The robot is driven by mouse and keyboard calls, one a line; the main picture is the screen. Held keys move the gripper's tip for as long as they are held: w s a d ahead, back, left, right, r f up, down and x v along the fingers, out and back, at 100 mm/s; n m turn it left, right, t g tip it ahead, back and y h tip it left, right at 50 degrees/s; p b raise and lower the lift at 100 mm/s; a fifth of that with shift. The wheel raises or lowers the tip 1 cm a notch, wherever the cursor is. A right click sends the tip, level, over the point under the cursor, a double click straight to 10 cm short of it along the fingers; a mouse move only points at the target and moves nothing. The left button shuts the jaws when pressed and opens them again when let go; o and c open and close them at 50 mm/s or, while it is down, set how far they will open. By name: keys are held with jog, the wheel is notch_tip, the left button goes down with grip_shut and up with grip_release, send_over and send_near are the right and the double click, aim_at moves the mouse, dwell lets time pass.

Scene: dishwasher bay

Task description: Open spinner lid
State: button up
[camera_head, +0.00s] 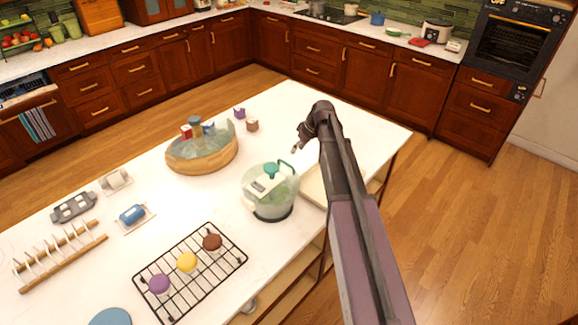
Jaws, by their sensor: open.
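The salad spinner (271,206) stands upright on the white island top, near the middle of the view. It is a clear bowl with green contents showing through. Its lid (264,184) sits on top, with a white bar, a teal knob and a teal handle on the right side. My gripper (296,149) is small in this view, above and behind the spinner to its right, apart from the lid. It is open, and nothing shows between its fingers. The far side of the spinner is hidden.
A pale board (314,188) lies right of the spinner, partly behind my arm. A wooden-based round container (202,160) stands to the left. A black rack (192,270) with several cupcakes lies in front. Two small boxes stand behind. The island's far right corner is clear.

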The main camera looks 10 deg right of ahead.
jog(key=shift+b+x, duration=3.45)
jog(key=shift+x, duration=0.65)
grip_shut()
